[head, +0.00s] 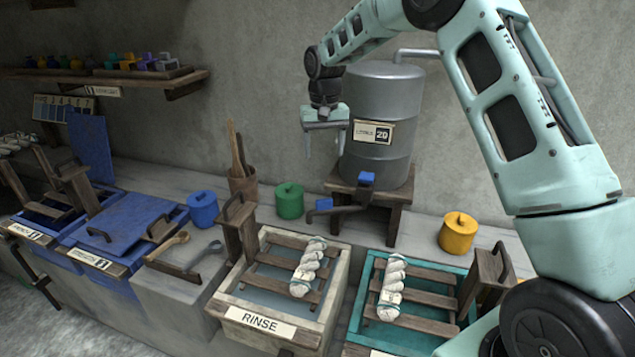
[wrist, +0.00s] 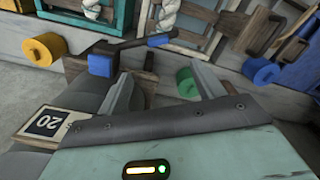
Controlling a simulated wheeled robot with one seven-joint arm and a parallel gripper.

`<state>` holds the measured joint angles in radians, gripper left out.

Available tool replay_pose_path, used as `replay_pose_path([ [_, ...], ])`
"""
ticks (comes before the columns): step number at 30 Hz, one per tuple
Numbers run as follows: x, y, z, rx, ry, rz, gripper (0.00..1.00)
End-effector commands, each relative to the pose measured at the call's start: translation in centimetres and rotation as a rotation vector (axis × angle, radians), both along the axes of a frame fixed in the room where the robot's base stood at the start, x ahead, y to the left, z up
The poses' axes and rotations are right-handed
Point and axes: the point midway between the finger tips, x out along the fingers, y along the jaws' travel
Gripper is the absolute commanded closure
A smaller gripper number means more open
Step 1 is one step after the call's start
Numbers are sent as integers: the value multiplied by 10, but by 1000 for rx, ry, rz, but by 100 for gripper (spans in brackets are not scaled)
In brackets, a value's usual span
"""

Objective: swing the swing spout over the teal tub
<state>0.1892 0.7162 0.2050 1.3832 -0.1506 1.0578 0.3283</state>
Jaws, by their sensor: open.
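The swing spout (head: 345,211) is a dark arm with a blue end, low in front of the grey barrel (head: 378,120). A blue block (head: 366,179) sits above it. In the head view the spout points left, its blue end behind the rinse tub's back right corner, apart from the teal tub (head: 400,338). The spout also shows in the wrist view (wrist: 140,46). My gripper (head: 324,143) is open and empty, left of the barrel and above the spout. Its fingers show in the wrist view (wrist: 165,82), pointing towards the spout area.
The rinse tub (head: 224,299) stands left of the teal tub; a twisted white bundle lies on each. A green pot (head: 289,200) stands left of the spout, a yellow pot (head: 458,233) right of the wooden stand (head: 398,192). Air above both tubs is clear.

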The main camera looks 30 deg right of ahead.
Motion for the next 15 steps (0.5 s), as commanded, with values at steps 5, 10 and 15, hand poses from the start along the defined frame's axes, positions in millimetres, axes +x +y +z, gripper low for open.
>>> replay_pose_path([
  [5,3,-8,-10,-4,4,-15,33],
  [10,2,-7,-37,-2,7,-15,33],
  [15,2,-6,-72,-2,7,-13,33],
])
